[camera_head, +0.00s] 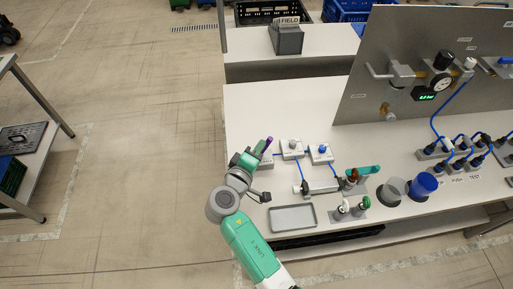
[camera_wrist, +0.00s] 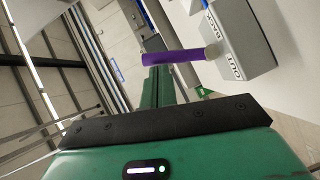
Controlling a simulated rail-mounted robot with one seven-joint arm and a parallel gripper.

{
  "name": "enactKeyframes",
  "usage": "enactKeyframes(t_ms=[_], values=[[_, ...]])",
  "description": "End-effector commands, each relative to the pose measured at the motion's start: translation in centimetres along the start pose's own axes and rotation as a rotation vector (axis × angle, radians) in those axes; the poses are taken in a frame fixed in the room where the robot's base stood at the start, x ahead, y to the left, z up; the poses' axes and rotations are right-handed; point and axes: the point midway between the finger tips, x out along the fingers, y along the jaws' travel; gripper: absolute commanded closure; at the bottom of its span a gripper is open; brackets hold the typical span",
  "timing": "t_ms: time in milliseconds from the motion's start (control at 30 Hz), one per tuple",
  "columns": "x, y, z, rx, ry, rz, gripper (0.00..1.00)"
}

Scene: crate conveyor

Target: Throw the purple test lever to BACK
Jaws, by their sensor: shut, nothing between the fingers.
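The purple test lever (camera_wrist: 172,57) is a purple rod with a pale end on its right in the wrist view. That pale end is beside a grey box (camera_wrist: 245,55) with an "OUT" label and a second label that seems to read "BACK". The lever also shows in the head view (camera_head: 268,142), at the left part of the bench. My gripper (camera_wrist: 158,72) has green fingers, shut with nothing between them. The fingertips are right at the lever, which crosses in front of them; whether they touch it I cannot tell. In the head view my gripper (camera_head: 259,151) partly hides the box.
Two small white boxes with knobs (camera_head: 291,148) (camera_head: 320,152) stand just right of the lever. A grey tray (camera_head: 292,218), green and white handles (camera_head: 364,203) and a blue cup (camera_head: 422,186) stand nearer the front.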

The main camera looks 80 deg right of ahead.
Motion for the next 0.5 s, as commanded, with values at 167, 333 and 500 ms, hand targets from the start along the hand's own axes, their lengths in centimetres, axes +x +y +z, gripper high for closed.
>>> enactKeyframes(t_ms=[167, 333, 500], values=[[0.0, 0.0, 0.0, 0.0, 0.0, 0.0, 1.0], [-0.2, 0.0, -0.2, 0.0, 0.001, 0.0, 1.0], [-2.3, 0.4, -2.7, 0.002, 0.003, 0.0, 1.0]])
